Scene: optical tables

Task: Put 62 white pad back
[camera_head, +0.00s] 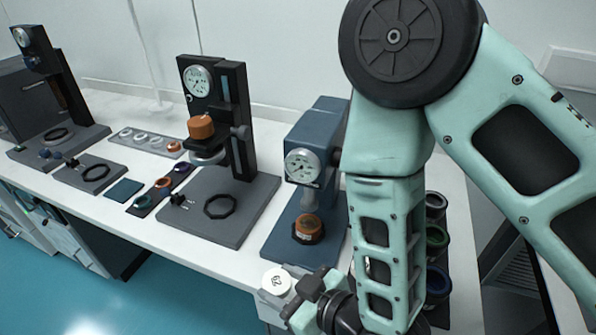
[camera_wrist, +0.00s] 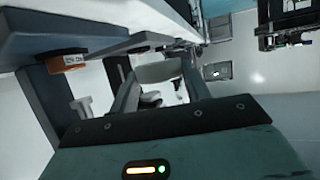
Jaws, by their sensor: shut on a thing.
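The white pad marked 62 (camera_head: 276,281) is a small round disc at the lower middle of the head view, in front of the bench's front edge. My gripper (camera_head: 291,292) is shut on it and holds it with its number facing up. In the wrist view, a pale shape (camera_wrist: 158,72) shows between the fingers; its number is not visible there. A grey strip (camera_head: 127,137) with several pale round places and an orange piece at its right end lies at the back left of the bench.
Right behind my gripper stands a blue gauge press (camera_head: 277,238) with an orange pad (camera_head: 309,229) on its base. A dark gauge stand (camera_head: 236,231) is left of it. A dark strip (camera_head: 142,205) holds coloured pads. Dark ringed holders (camera_head: 437,215) stand right, partly behind my arm.

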